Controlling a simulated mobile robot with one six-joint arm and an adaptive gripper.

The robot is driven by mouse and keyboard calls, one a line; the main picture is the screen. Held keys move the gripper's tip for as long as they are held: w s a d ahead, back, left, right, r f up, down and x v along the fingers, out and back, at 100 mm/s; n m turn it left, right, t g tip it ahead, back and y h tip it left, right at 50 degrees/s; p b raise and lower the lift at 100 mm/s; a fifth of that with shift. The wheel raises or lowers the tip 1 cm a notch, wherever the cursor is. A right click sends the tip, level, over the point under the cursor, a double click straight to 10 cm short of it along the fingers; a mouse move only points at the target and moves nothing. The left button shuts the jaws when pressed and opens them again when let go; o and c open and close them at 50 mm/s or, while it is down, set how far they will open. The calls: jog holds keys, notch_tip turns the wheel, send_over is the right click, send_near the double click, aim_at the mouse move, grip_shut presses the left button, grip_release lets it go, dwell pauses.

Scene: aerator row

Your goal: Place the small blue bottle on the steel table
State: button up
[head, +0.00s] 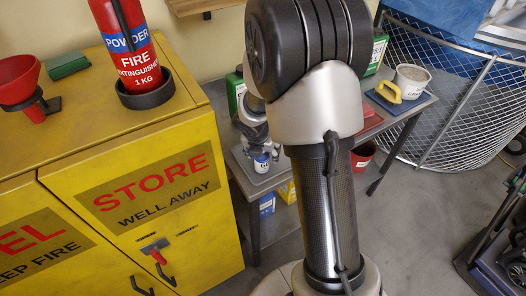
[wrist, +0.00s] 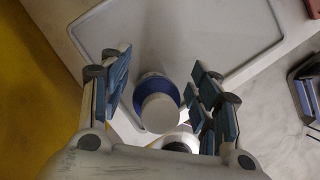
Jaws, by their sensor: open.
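The small blue bottle (wrist: 157,104), blue with a white cap, stands between my fingers in the wrist view, seen from above. In the head view it shows as a small white and blue shape (head: 261,164) just under my gripper (head: 257,146). My gripper, also in the wrist view (wrist: 163,88), is open, with a finger on each side of the bottle and gaps visible. The steel table (head: 284,222) is a grey table behind my arm, its middle hidden by the arm. The bottle appears over a grey rimmed tray (wrist: 180,55) near its edge; its base is hidden.
A yellow cabinet (head: 120,130) with a fire extinguisher (head: 134,45) and red funnel (head: 18,82) stands at left. A green container (head: 236,95) is behind my gripper. A mesh basket (head: 450,100) stands beyond.

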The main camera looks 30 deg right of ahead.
jog(key=s+a+r+m+p, duration=0.3)
jog(key=s+r+m, duration=0.3)
jog(key=r, duration=0.5)
jog(key=s+a+r+m+p, duration=0.3)
jog(key=s+r+m, duration=0.25)
jog(key=r, duration=0.65)
jog(key=s+a+r+m+y, duration=0.1)
jog(key=s+a+r+m, duration=0.1)
jog(key=s+a+m, duration=0.2)
jog(key=s+a+r+m+t+y, duration=0.1)
jog(key=s+a+r+m+y, duration=0.1)
jog(key=s+m, duration=0.8)
jog(key=shift+s+a+r+m, duration=0.2)
jog(key=shift+a+r+m, duration=0.3)
jog(key=shift+a+m, duration=0.55)
jog(key=shift+f, duration=0.45)
